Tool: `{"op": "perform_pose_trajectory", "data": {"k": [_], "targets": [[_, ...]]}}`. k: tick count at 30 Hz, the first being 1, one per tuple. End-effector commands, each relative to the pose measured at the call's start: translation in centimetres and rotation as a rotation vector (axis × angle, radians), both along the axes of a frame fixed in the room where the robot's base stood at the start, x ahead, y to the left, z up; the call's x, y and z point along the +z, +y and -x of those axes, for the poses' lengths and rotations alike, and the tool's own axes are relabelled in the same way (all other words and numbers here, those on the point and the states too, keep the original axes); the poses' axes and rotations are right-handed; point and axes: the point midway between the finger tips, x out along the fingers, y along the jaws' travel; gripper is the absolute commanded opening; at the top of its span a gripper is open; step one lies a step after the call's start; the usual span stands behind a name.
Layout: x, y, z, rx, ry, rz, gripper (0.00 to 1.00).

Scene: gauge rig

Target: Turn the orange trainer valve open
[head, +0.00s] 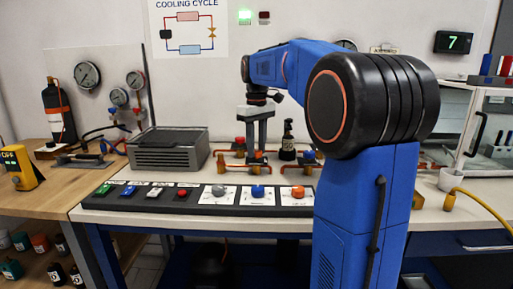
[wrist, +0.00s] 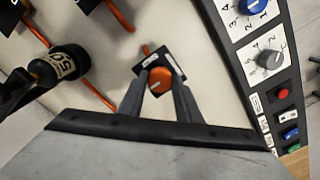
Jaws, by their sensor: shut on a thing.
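The orange trainer valve (wrist: 160,77) shows in the wrist view as a round orange knob, with a dark label plate behind it and a copper pipe running to it. My gripper (wrist: 161,88) has one finger on each side of the knob and is shut on it. In the head view my gripper (head: 258,148) reaches down to the bench among the copper pipes, and the valve is mostly hidden there by the fingers. How far the knob is turned I cannot tell.
A valve with a red knob (head: 240,142) is just left. A grey ribbed box (head: 168,148) is further left. A control panel (head: 200,208) with knobs and buttons runs along the front edge.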

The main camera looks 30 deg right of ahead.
Motion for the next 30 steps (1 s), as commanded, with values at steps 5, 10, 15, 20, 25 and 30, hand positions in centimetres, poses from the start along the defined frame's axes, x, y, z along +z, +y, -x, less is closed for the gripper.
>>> {"op": "perform_pose_trajectory", "data": {"k": [5,10,15,20,25,30], "targets": [[0.0,0.0,0.0,0.0,-0.001,0.001,0.5],[0.0,0.0,0.0,0.0,0.0,0.0,0.5],[0.2,0.0,0.0,0.0,-0.001,0.0,0.5],[1.8,0.0,-0.1,0.0,-0.002,0.001,0.5],[4.9,0.0,-0.1,0.0,-0.002,0.001,0.5],[8.3,0.0,-0.1,0.0,-0.003,0.001,0.5]]}}
